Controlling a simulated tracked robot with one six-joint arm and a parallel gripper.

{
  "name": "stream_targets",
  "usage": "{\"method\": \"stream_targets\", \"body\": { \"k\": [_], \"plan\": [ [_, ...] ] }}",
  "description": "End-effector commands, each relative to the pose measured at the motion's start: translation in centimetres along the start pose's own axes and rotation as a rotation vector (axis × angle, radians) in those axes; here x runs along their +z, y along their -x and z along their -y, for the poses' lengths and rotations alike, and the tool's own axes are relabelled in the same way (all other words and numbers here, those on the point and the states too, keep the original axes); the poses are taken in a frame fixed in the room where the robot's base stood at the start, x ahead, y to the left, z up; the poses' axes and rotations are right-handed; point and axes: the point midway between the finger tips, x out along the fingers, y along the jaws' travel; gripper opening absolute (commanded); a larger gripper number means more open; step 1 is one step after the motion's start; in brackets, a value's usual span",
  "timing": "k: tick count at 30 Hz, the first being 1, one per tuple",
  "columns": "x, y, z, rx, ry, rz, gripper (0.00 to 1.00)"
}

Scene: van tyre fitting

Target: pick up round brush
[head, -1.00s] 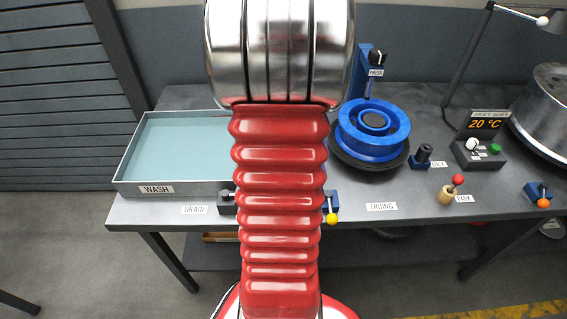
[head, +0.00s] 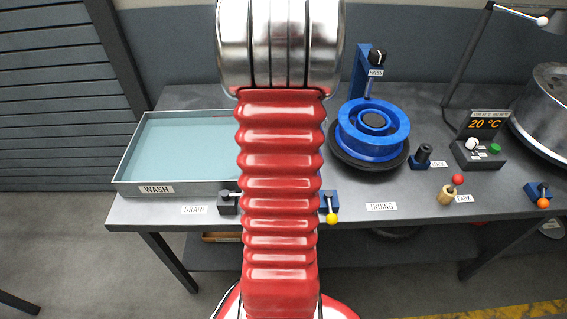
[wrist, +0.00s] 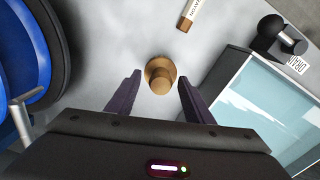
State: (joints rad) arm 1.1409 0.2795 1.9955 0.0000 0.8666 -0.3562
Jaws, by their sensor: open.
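The round brush (wrist: 160,70) appears in the wrist view as a brown, round piece with a knob-like top, standing on the grey bench. My gripper (wrist: 159,78) is open, with its two dark fingers pointing towards the brush. In the picture the brush lies between the fingertips; I cannot tell how far below them it is. No contact shows. In the head view my red and chrome arm hides the brush and gripper.
The wash tray (head: 150,150) stands left of my arm, and in the wrist view (wrist: 235,75) to the right. The blue wheel fixture (head: 372,150) stands right of my arm. A small labelled cylinder (wrist: 190,12) lies beyond the brush. Levers (head: 332,218) line the front edge.

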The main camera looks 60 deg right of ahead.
Motion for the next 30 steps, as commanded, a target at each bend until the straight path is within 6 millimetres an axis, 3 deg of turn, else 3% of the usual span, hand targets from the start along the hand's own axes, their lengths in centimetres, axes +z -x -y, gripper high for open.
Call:
{"method": "stream_targets", "body": {
  "k": [4,20,30],
  "plan": [
    [0.02,-1.10,0.00,0.000,0.000,0.000,0.47],
    [0.00,-1.13,-0.01,0.000,0.000,0.000,0.47],
    [0.00,-1.12,-0.02,0.000,0.000,0.000,0.24]
  ]
}}
